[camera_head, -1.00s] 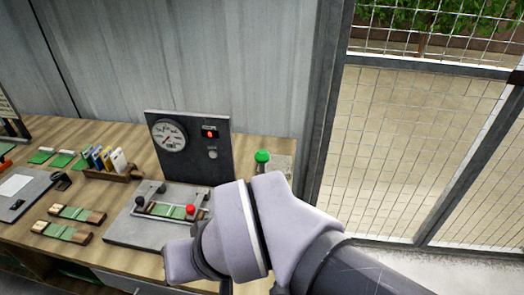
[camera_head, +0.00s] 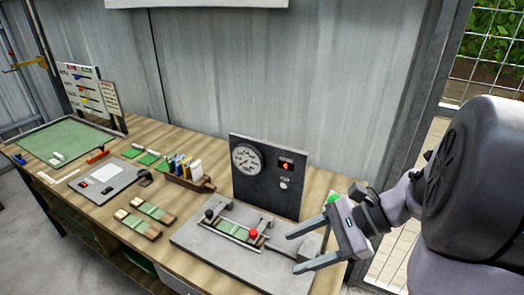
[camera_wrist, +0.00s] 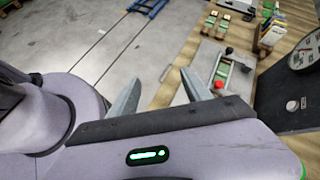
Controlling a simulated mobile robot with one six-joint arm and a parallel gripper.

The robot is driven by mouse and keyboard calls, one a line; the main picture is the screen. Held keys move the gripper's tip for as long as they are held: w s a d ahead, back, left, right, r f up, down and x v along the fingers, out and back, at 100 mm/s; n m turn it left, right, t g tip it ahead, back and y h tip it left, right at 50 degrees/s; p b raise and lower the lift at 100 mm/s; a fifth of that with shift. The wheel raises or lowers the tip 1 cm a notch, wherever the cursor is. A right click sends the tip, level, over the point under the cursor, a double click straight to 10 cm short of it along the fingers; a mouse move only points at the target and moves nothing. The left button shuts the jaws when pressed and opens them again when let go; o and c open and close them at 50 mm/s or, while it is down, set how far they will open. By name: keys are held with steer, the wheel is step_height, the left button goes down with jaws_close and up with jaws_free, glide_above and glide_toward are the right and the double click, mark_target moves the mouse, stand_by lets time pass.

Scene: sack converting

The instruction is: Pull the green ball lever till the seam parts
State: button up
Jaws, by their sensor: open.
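The green ball (camera_head: 333,199) of the lever shows just behind my gripper's body in the head view; its shaft is hidden. My gripper (camera_head: 293,252) is open and empty, its fingers pointing left over the right end of the grey tester base (camera_head: 205,262). A green sack strip (camera_head: 232,229) lies in the tester between clamps, with a black ball at its left and a red ball (camera_head: 253,233) at its right. In the wrist view the open fingers (camera_wrist: 161,76) point toward the bench edge, and the red ball (camera_wrist: 219,85) lies beyond them. I cannot tell whether the seam is whole.
An upright dark panel (camera_head: 268,195) with a dial gauge (camera_head: 246,159) and a red-lit display stands behind the tester. Strip samples (camera_head: 145,220), a wooden card rack (camera_head: 190,181) and a grey board (camera_head: 103,183) lie to the left. A wire fence stands at right.

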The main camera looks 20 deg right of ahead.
steer(key=s+d+m+t+h+p, duration=0.1)
steer(key=s+d+m+t, duration=0.1)
steer(key=d+m+t, duration=0.6)
steer(key=s+d+m+t+h, duration=0.1)
steer(key=s+d+m+t, duration=0.25)
steer(key=d, duration=0.95)
steer(key=b+x, duration=0.2)
steer(key=x, duration=1.6)
steer(key=shift+m+b, duration=0.35)
steer(key=shift+m, duration=0.1)
steer(key=shift+r, duration=0.1)
jaws_close()
steer(key=shift+a, duration=0.1)
